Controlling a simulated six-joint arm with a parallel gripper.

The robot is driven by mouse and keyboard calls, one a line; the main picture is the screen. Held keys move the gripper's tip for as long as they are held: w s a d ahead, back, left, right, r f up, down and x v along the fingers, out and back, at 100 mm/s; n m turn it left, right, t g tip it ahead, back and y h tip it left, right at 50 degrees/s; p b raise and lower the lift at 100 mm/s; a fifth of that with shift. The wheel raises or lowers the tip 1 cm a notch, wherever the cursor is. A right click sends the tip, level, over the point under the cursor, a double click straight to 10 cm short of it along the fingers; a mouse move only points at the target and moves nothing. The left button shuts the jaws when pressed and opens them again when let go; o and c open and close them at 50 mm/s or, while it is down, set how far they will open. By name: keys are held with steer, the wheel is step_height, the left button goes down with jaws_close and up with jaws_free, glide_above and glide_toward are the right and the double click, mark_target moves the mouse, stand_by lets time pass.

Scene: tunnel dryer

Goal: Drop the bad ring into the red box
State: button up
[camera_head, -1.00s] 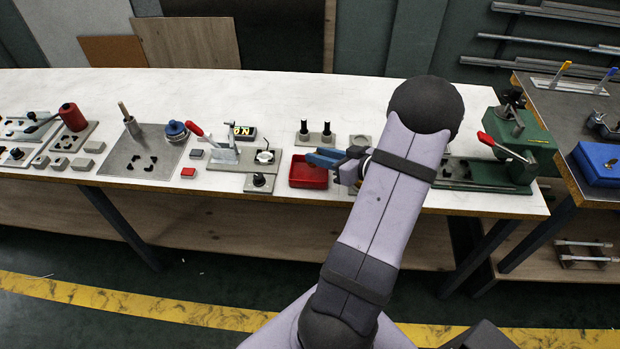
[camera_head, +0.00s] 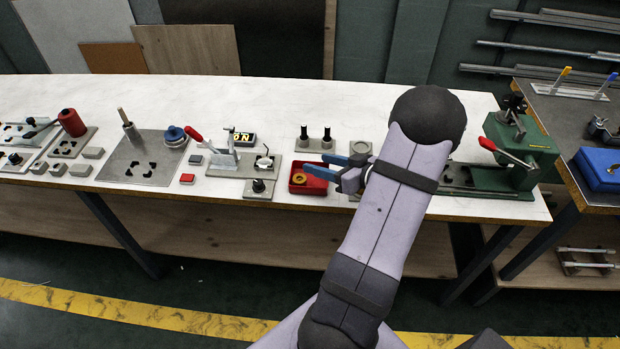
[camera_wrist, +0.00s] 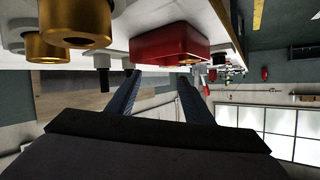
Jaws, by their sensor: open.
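The red box (camera_head: 313,186) stands near the front edge of the bench. An orange-gold ring (camera_head: 299,179) lies inside it, toward its left side. My gripper (camera_head: 316,166) is open, with its two blue fingers apart and nothing between them, at the right part of the box. In the wrist view the red box (camera_wrist: 170,43) appears at the top, beyond the fingers of my gripper (camera_wrist: 157,80). The wrist view does not show the inside of the box.
Gold cylindrical parts (camera_wrist: 75,22) show in the wrist view. The bench's back area is clear.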

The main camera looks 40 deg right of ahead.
steer(key=shift+v, duration=3.4)
steer(key=w+r+g+h+p, duration=0.2)
steer(key=w+h, duration=0.2)
steer(key=w, duration=0.4)
steer(key=a+r+g+h+p, duration=0.2)
steer(key=a+g+p, duration=0.1)
steer(key=a, duration=0.3)
steer(key=s+a+g+y+p, duration=0.1)
steer(key=s+a+g, duration=0.1)
steer(key=s+a, duration=0.3)
steer(key=s+a+r+g+y+p, duration=0.1)
steer(key=s+a+g, duration=0.2)
steer(key=a, duration=0.8)
steer(key=s+a+g+y+p, duration=0.1)
steer(key=s+a+g, duration=0.2)
steer(key=s+a, duration=0.4)
steer(key=shift+s+a+r+y, duration=0.3)
steer(key=shift+a+y, duration=0.1)
steer(key=shift+a, duration=0.15)
